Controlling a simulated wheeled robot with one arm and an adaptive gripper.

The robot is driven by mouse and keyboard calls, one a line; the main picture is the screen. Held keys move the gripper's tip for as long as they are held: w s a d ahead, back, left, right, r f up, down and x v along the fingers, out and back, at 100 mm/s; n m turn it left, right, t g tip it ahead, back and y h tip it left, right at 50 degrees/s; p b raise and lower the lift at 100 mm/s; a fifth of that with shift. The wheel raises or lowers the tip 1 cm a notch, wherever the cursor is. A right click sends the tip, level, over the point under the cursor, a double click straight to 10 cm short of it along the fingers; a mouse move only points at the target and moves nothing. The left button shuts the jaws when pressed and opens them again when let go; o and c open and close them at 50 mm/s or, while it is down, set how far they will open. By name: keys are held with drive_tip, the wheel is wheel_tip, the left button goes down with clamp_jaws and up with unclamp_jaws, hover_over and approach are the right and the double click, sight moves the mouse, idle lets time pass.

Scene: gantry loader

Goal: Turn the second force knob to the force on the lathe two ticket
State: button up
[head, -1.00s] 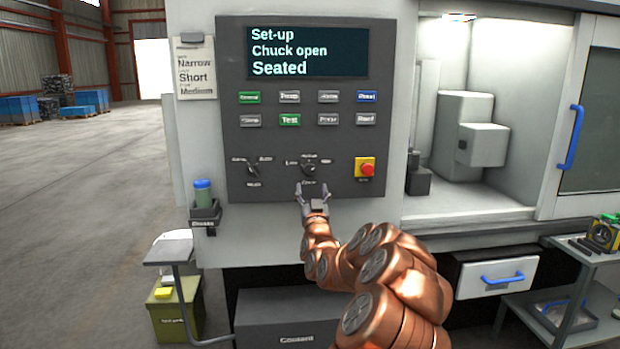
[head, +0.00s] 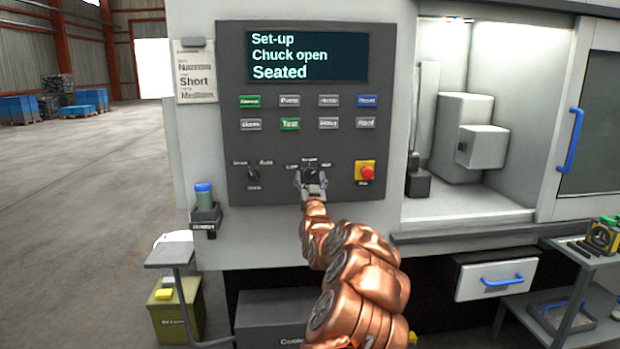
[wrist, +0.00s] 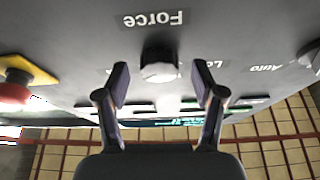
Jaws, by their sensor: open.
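The force knob (wrist: 160,66) is a dark round knob with a pale front, under the upside-down word "Force" in the wrist view. My gripper (wrist: 162,88) is open, with one finger on either side of the knob and visible gaps. In the head view my gripper (head: 311,182) covers much of the knob, so its pointer setting is hard to tell. The ticket (head: 195,75) hangs left of the panel and reads Narrow, Short, Medium; its small headings are blurred. The screen (head: 308,55) reads "Set-up, Chuck open, Seated".
A second knob (head: 253,174) sits left of the force knob. A red emergency button (head: 366,172) on a yellow base is close on the right. Rows of buttons (head: 290,124) lie above. A bottle holder (head: 205,215) juts out at lower left.

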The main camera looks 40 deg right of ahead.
drive_tip(key=shift+w+d+r, duration=0.1)
drive_tip(key=shift+d, duration=0.05)
drive_tip(key=c, duration=1.1)
drive_tip(key=shift+c, duration=0.2)
